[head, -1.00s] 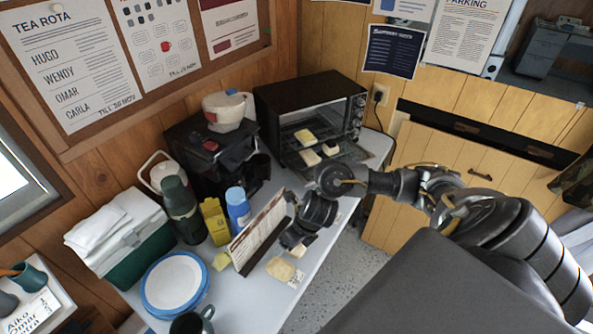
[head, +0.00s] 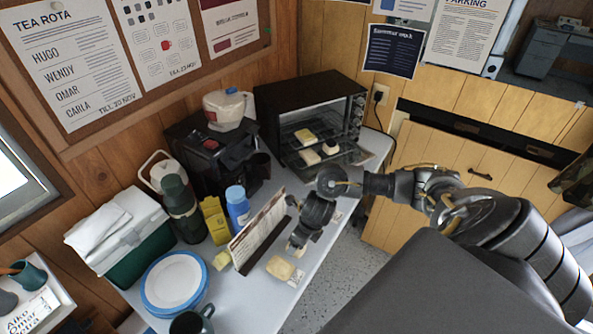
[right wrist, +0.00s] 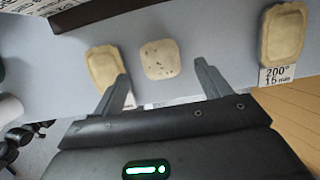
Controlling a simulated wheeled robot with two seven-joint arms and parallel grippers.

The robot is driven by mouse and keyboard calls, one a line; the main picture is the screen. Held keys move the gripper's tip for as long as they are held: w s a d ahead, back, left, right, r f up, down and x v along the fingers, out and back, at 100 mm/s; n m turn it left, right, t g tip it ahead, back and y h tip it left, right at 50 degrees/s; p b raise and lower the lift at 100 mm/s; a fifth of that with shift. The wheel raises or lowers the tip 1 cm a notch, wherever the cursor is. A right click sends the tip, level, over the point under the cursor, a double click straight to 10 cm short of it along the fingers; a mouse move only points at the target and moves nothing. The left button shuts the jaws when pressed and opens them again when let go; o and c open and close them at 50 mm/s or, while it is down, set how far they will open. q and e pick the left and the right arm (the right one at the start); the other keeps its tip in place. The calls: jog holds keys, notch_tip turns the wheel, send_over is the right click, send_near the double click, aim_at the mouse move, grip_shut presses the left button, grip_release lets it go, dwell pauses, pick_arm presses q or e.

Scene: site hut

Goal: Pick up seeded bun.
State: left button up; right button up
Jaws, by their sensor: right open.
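The seeded bun (right wrist: 160,59) is a pale, rounded-square bun with dark specks, lying on the grey-white table in the right wrist view. My right gripper (right wrist: 163,86) is open and empty, its two fingers pointing at the bun from below in that picture, one to each side. The bun is just beyond the fingertips' middle and not held. In the head view my right gripper (head: 298,244) hangs over the table beside the standing menu board and mostly hides the bun. My left gripper is not in view.
Pasties flank the bun, left (right wrist: 105,70) and right (right wrist: 283,45), the right one beside a "200° 15 min" label (right wrist: 278,74). The menu board (head: 258,232) stands close behind. An open toaster oven (head: 310,95) holds several pale items. Blue-rimmed plates (head: 174,282) stand at front left.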

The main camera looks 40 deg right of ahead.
jog(key=x, duration=0.4)
jog(key=shift+f, duration=0.4)
jog(key=c, duration=1.1)
jog(key=shift+w+r, duration=0.1)
jog(key=shift+r, duration=0.05)
